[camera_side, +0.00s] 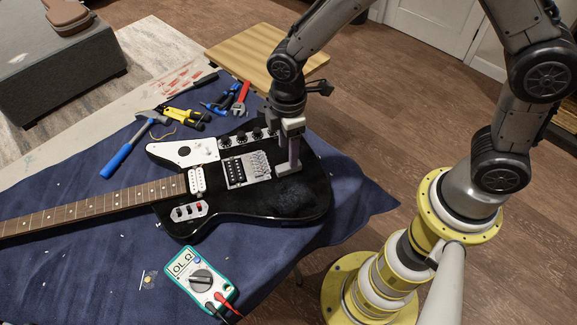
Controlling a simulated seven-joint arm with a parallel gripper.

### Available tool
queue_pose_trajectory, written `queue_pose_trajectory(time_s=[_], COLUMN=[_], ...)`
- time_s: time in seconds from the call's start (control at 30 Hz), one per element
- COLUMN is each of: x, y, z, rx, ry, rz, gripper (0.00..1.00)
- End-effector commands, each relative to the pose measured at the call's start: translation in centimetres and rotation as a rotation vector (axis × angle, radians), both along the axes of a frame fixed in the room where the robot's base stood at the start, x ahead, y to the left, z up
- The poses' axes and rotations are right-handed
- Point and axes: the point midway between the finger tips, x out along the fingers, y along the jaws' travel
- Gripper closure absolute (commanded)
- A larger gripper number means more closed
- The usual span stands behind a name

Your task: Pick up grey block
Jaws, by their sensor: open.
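A small grey block (285,168) lies on the black guitar body, just right of the metal bridge. My gripper (293,158) points down right over it, with its fingers low at the block. The jaws are open. The fingers hide part of the block, and I cannot tell whether they touch it.
The black electric guitar (300,203) lies on a blue cloth (70,261) with its neck to the left. Several hand tools, including a blue-handled hammer (128,149) and a red wrench (242,97), lie behind it. A green multimeter (199,281) is in front. A wooden table (238,54) stands behind.

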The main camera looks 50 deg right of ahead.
Motion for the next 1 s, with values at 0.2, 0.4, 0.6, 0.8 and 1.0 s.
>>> queue_pose_trajectory(time_s=[0.2,0.4,0.6,0.8,1.0], x=[0.0,0.2,0.2,0.2,0.2], y=[0.1,0.2,0.2,0.2,0.2], z=[-2.3,-4.8,-5.3,-5.3,-5.3], rx=[-0.003,-0.001,0.0,0.0,0.0], ry=[0.006,0.003,0.0,0.0,0.0], rz=[0.0,0.0,0.0,0.0,0.0], gripper=[0.38,0.38,0.38,0.52,0.88])
